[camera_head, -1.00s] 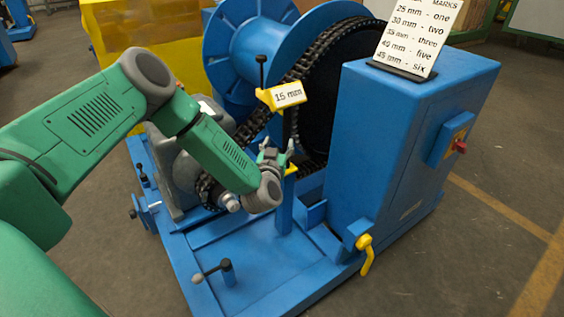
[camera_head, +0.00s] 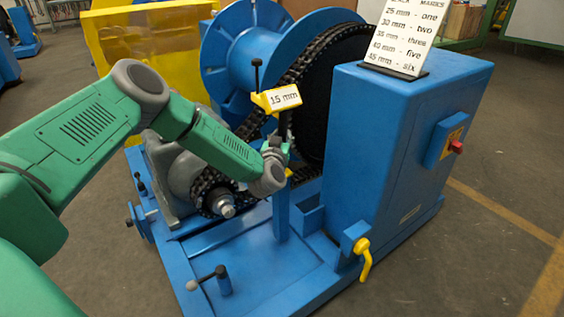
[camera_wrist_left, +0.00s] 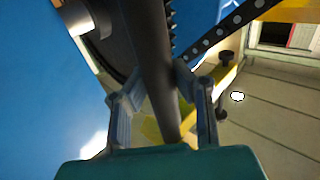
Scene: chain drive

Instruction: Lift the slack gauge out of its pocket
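The slack gauge (camera_head: 283,98), a yellow head with a white "15 mm" label, stands upright in the head view above a blue post (camera_head: 281,213). A dark stem runs down below the head. My left gripper (camera_head: 276,149) is at this stem, below the label and above the post. In the left wrist view the dark rod (camera_wrist_left: 157,50) passes between the two fingers (camera_wrist_left: 161,82), which look spread. I cannot tell whether either finger touches it. The pocket is hidden by the gripper and the post. My right gripper is out of view.
Behind the gauge are the chain (camera_head: 306,62) and a large blue reel (camera_head: 246,52). A blue cabinet (camera_head: 385,150) with a marks card (camera_head: 402,38) stands close on the right. A black-knobbed lever (camera_head: 257,72) rises beside the label. Open floor lies at lower right.

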